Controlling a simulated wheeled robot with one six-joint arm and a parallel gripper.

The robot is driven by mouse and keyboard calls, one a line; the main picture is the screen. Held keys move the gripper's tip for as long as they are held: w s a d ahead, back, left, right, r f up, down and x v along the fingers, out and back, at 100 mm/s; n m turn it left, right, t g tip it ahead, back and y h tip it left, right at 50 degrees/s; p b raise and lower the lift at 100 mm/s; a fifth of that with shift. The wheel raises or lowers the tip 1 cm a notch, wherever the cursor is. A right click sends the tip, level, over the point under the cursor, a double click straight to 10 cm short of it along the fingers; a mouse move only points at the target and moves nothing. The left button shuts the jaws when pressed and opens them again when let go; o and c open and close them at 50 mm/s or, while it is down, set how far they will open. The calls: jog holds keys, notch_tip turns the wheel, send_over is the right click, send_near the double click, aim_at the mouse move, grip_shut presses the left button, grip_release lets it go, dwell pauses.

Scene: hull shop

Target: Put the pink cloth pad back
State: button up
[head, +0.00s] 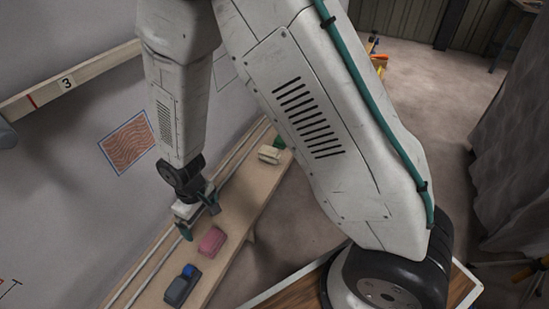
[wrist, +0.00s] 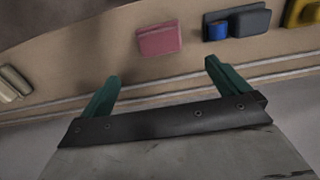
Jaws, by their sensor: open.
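The pink cloth pad (head: 212,242) lies on a narrow wooden shelf (head: 240,212) along the wall. It also shows in the wrist view (wrist: 158,39), near the top middle, beyond the fingertips. My gripper (head: 198,222) is over the shelf, just up and left of the pad in the head view. In the wrist view its two green fingers (wrist: 162,78) are spread wide with nothing between them. The pad is apart from both fingers.
A dark grey block (head: 179,289) and a small blue piece (head: 189,270) lie beside the pad. A yellow item (wrist: 300,12) lies past them. A pale block (head: 269,154) and a green one (head: 279,143) lie farther along the shelf. A wall panel (head: 129,141) shows wavy brown grain.

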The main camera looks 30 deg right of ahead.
jog(key=s+d+r+m, duration=0.2)
jog(key=d+r, duration=0.4)
jog(key=r, duration=0.5)
jog(key=s+d+r+m, duration=0.1)
jog(key=d+r, duration=0.5)
jog(key=r, duration=0.5)
jog(key=s+d+r+m, duration=0.1)
jog(key=s+d+r, duration=0.2)
jog(key=s+r, duration=0.1)
jog(key=s+d+r+m, duration=0.1)
jog(key=s+d+r, duration=0.2)
jog(key=s, duration=0.4)
jog(key=s+d+r+m+t, duration=0.1)
jog(key=s+d+r, duration=0.2)
jog(key=s, duration=0.3)
jog(key=shift+r+m, duration=0.4)
jog(key=shift+r, duration=0.5)
